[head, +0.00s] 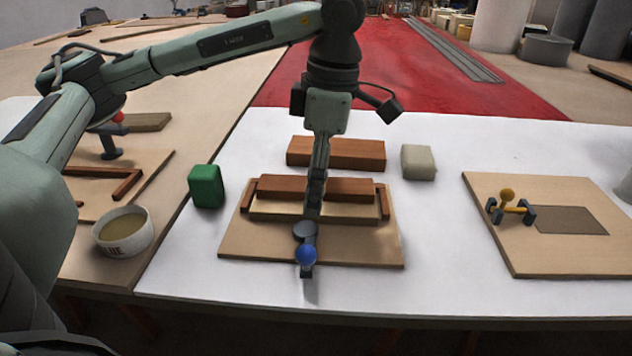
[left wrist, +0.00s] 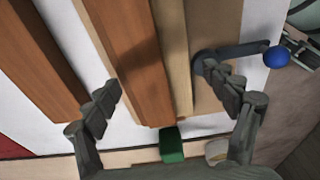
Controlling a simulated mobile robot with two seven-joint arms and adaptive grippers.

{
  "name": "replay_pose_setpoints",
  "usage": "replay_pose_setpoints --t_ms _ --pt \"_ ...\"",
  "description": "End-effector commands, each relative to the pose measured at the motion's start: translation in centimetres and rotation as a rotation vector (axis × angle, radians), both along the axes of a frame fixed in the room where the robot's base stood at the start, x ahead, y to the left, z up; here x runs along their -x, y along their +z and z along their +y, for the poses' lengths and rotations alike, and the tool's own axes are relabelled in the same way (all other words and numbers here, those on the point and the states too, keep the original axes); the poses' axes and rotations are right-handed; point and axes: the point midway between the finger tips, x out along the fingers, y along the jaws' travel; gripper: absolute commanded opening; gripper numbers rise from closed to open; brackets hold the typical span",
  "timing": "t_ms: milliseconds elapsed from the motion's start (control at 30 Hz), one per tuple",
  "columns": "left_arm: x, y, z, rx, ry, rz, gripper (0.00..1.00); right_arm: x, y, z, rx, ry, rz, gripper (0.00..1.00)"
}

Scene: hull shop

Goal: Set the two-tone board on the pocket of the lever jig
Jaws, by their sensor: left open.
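The two-tone board (head: 318,188), brown with a pale strip along its front, lies between the brown end rails of the blue-knobbed lever jig (head: 240,243). It looks seated there, but I cannot tell if it sits fully flat. The jig's lever with its blue knob (head: 306,254) stands at the front. My left gripper (head: 314,205) is over the middle of the board. In the left wrist view the gripper (left wrist: 163,95) has its fingers wide apart, one on either side of the board (left wrist: 138,60), with no grip visible. My right gripper is out of view.
A loose brown block (head: 336,152) lies behind the jig. A green block (head: 206,186) is to the left and a pale block (head: 418,162) to the right. A yellow-knobbed jig (head: 490,245), a red-knobbed jig (head: 150,168) and a glue tub (head: 122,232) flank it.

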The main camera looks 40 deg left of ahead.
Motion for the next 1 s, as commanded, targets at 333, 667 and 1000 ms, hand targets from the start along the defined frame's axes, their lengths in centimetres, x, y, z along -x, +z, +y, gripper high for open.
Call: replay_pose_setpoints --t_ms 333,667,1000 --pt "-0.6 8.1 -0.8 0.001 -0.001 -0.009 0.85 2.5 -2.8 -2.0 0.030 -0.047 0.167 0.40" --pt "-0.8 11.5 -1.2 0.001 -0.001 -0.004 0.85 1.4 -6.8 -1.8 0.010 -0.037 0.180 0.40" --pt "-0.8 11.6 -1.3 0.000 -0.001 -0.003 0.85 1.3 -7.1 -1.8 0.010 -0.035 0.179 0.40"
